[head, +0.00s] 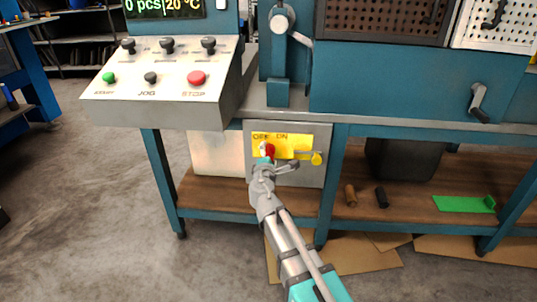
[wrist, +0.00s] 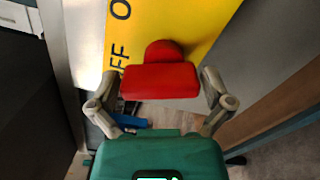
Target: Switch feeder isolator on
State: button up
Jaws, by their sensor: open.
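The feeder isolator is a grey box (head: 315,175) under the bench, with a yellow plate (head: 290,139) marked OFF and ON. Its red handle (head: 269,150) is at the left end of the plate, just below OFF. In the wrist view, the red handle (wrist: 160,80) fills the space between my fingers, beside the rotated lettering on the yellow plate (wrist: 185,25). My gripper (head: 272,166) is at the handle, open, with one finger on each side. In the wrist view, the fingers of my gripper (wrist: 158,84) look slightly apart from it; contact is unclear.
A yellow round knob (head: 317,158) sits at the plate's right end. Above left is a control panel (head: 160,75) with green START, black JOG and red STOP buttons. The wooden lower shelf (head: 340,205) holds dark and brown handles and a green piece (head: 462,204). Cardboard lies on the floor.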

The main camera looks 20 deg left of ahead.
jog(key=c, duration=0.8)
jog(key=shift+m, duration=0.3)
jog(key=shift+d+m, duration=0.1)
jog(key=shift+m, duration=2)
jog(key=o, duration=0.8)
